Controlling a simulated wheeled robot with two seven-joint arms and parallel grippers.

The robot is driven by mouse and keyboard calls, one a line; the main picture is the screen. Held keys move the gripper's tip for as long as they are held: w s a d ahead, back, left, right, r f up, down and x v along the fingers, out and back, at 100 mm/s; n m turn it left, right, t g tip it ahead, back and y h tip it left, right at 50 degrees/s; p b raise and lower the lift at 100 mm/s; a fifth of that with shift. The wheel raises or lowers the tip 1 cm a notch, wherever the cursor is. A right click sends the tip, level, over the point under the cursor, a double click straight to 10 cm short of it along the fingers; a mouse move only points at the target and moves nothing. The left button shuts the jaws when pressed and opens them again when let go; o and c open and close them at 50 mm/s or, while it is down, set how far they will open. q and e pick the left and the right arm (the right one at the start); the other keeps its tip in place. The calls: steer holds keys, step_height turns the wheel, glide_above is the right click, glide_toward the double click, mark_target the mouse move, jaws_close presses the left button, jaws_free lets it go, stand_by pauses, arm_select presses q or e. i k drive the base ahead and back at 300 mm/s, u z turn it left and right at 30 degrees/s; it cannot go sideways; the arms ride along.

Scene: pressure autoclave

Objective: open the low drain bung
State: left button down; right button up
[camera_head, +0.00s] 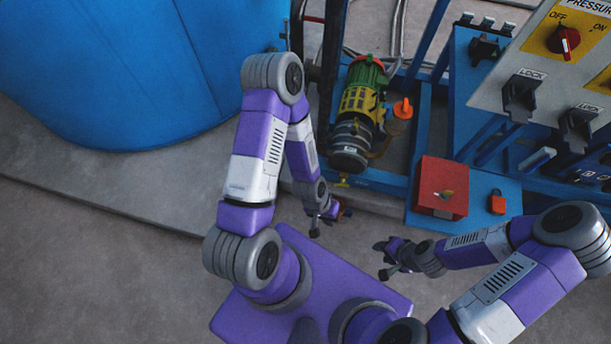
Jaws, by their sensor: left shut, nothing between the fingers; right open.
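I cannot clearly make out the drain bung. A small yellow fitting (342,181) shows low at the near end of the green, yellow and grey pump (357,115), but I cannot tell whether it is the bung. My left gripper (338,214) is shut and empty, low down just in front of the pump frame and below that fitting in the picture. A small red part shows beside its fingers; I cannot tell what it belongs to. My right gripper (383,258) is open and empty above the floor, right of and nearer than the left one.
A large blue tank (120,70) stands at the left. A red box (441,188) and an orange padlock (496,202) sit on the blue frame (413,216). An orange-capped bottle (401,113) is beside the pump. A control panel (545,75) is at upper right. Floor at lower left is clear.

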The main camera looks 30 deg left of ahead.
mark_target(341, 185)
steer(key=u, duration=2.2)
steer(key=k, duration=0.75)
steer(key=z, duration=0.55)
steer(key=i, duration=1)
